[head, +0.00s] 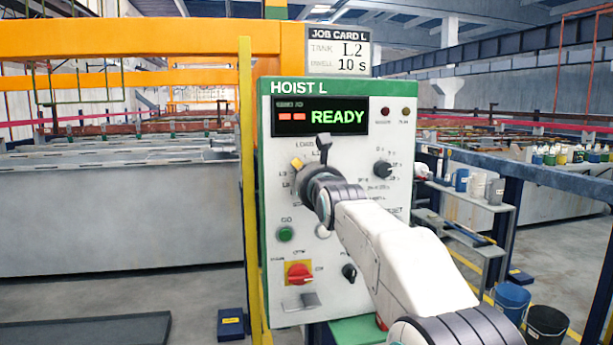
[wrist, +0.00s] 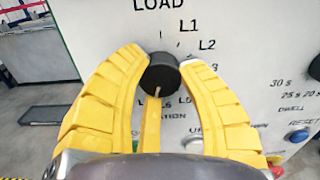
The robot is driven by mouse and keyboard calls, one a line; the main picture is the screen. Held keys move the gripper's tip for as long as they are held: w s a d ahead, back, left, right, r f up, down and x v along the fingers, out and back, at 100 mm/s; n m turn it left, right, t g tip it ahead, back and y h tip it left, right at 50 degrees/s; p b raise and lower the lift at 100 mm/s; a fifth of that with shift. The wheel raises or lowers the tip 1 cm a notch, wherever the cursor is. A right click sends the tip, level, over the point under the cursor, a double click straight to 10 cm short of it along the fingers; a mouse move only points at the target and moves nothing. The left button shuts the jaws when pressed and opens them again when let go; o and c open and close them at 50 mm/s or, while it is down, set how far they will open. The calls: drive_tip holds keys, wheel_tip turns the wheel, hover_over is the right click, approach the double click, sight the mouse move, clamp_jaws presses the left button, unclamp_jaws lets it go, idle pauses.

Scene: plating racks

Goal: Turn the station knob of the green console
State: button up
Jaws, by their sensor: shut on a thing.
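The green-framed console (head: 263,200) stands ahead, with a pale panel headed HOIST L and a display reading READY. The station knob (wrist: 160,75) is a round black knob in the wrist view, below the word LOAD and beside L1 and L2. A thin pale mark shows on its lower side. My gripper (head: 312,172) is at the console's left dial. Its yellow fingers (wrist: 162,64) are closed on both sides of the knob. In the head view my gripper and arm hide the knob and part of its scale.
A job card (head: 338,51) above the console reads TANK L2, DWELL 10 s. The dwell knob (head: 383,169), green GO button (head: 285,234) and red rotary switch (head: 299,273) are nearby. A yellow post (head: 248,190) runs along the console's left edge.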

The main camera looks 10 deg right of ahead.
drive_tip(key=shift+r+m, duration=0.3)
drive_tip(key=shift+r, duration=0.15)
drive_tip(key=o, duration=0.8)
drive_tip(key=shift+c, duration=0.2)
drive_tip(key=o, duration=0.5)
drive_tip(key=shift+f, duration=0.3)
drive_tip(key=shift+c, duration=0.2)
drive_tip(key=s, duration=1.2)
